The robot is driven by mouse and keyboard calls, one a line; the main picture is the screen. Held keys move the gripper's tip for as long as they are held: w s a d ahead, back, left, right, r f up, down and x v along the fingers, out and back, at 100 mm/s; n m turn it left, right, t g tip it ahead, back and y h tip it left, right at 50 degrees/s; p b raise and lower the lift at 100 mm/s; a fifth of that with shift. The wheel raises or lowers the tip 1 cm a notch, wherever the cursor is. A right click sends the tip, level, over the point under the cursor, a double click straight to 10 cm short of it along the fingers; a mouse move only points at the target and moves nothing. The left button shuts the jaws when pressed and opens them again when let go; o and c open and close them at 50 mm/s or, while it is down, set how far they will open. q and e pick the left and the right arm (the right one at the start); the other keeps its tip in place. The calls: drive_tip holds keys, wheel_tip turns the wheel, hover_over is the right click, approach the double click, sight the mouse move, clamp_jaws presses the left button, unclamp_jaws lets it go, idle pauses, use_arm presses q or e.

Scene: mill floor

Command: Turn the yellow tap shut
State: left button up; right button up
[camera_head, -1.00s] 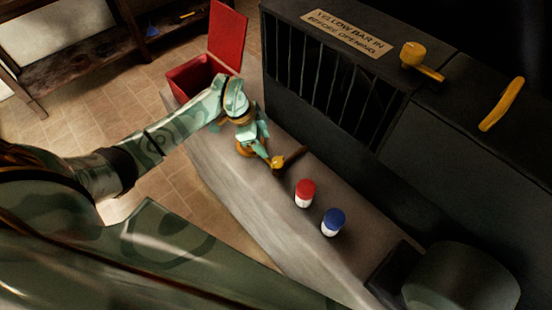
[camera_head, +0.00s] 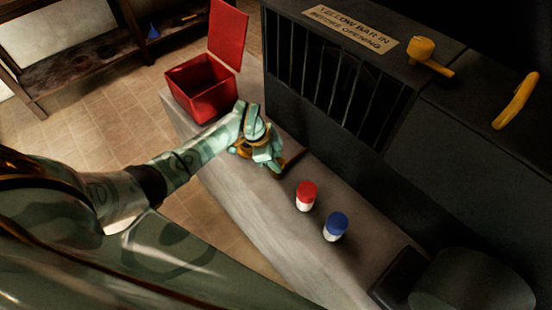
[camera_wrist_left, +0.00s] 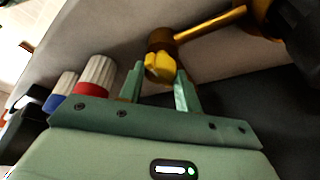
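The yellow tap (camera_wrist_left: 160,68) shows in the left wrist view as a yellow knob on a brown fitting, with a brass-coloured rod running off to the upper right. My left gripper (camera_wrist_left: 160,84) has its two green fingers apart, one either side of the knob, with their tips close to it. I cannot tell whether they touch it. In the head view my left gripper (camera_head: 268,160) is over the grey ledge and hides the knob; only a short brown piece (camera_head: 291,163) shows beside it. My right gripper is not in view.
A red-capped jar (camera_head: 306,196) and a blue-capped jar (camera_head: 335,227) stand on the ledge (camera_head: 262,212) right of the gripper. An open red box (camera_head: 203,88) is behind it. The dark barred machine (camera_head: 350,95) carries a yellow bar (camera_head: 432,57) and yellow handle (camera_head: 515,102).

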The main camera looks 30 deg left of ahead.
use_arm(q)
drive_tip(key=shift+a+m, duration=0.1)
drive_tip(key=shift+m, duration=0.3)
drive_tip(key=shift+w+m+g, duration=0.1)
drive_tip(key=shift+m+g, duration=0.3)
drive_tip(key=shift+m, duration=0.2)
drive_tip(key=shift+m+g, duration=0.3)
drive_tip(key=shift+m, duration=0.6)
drive_tip(key=m+g+b, duration=0.1)
drive_tip(key=m, duration=0.2)
drive_tip(key=shift+w+m, duration=0.15)
drive_tip(key=shift+m, duration=0.15)
drive_tip(key=m+g+b, duration=0.1)
drive_tip(key=m, duration=0.1)
drive_tip(key=m+g+b, duration=0.1)
drive_tip(key=m, duration=0.2)
drive_tip(key=shift+w+f+y+b, duration=0.1)
drive_tip(key=shift+w+y+b, duration=0.05)
drive_tip(key=shift+y+b, duration=0.2)
drive_tip(key=m+b, duration=0.1)
drive_tip(key=m, duration=0.1)
drive_tip(key=m+g+y+b, duration=0.1)
drive_tip(key=m, duration=0.2)
drive_tip(key=shift+d+g, duration=0.2)
drive_tip(key=shift+g, duration=0.1)
drive_tip(key=shift+m+y, duration=0.25)
drive_tip(key=shift+m, duration=0.15)
drive_tip(key=o, duration=1)
